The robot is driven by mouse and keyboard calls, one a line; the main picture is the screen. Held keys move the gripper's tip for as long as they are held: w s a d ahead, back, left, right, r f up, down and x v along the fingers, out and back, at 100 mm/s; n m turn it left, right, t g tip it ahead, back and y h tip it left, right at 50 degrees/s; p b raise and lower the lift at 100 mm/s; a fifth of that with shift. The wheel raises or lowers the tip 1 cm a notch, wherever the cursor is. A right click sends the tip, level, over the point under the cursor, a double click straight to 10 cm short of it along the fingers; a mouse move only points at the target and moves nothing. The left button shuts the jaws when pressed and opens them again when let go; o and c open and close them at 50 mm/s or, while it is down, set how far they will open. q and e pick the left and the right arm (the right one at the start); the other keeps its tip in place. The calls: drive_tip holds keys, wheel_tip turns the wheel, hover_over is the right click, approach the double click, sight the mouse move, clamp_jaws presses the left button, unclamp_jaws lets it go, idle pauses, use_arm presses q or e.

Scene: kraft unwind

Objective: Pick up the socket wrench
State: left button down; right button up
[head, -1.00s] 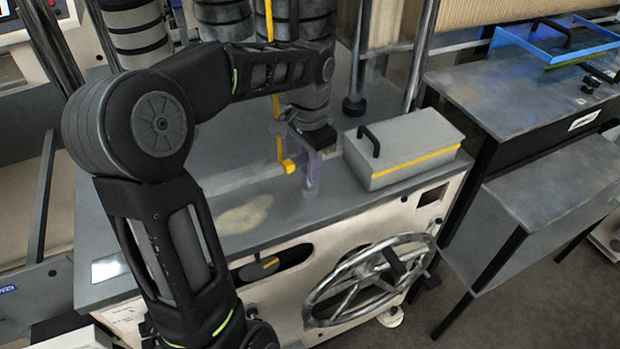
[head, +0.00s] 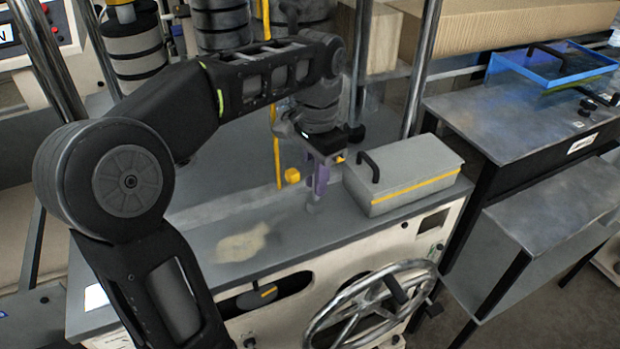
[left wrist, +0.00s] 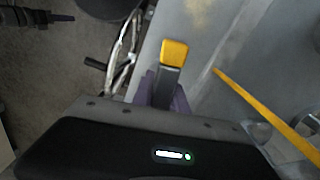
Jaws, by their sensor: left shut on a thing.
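The socket wrench (left wrist: 174,66) has a yellow end and a dark grey shaft. In the left wrist view its shaft runs between the purple fingers of my left gripper (left wrist: 166,92). In the head view the wrench's yellow end (head: 292,175) sticks out left of my left gripper (head: 317,188), which points down over the grey machine top, left of the lidded box. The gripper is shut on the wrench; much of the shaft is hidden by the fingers. What looks like my right gripper (left wrist: 64,17) shows small at the upper left of the left wrist view, its jaws unclear.
A grey box (head: 408,172) with a yellow stripe and black handle stands close to the right of the gripper. A handwheel (head: 372,308) is on the machine's front. A yellow strap (head: 277,150) hangs behind. The machine top (head: 290,235) is clear in front.

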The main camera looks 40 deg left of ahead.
use_arm(q)
drive_tip(key=s+d, duration=0.4)
drive_tip(key=d, duration=0.3)
drive_tip(key=s+d, duration=0.3)
drive_tip(key=d, duration=0.5)
drive_tip(key=shift+s, duration=0.35)
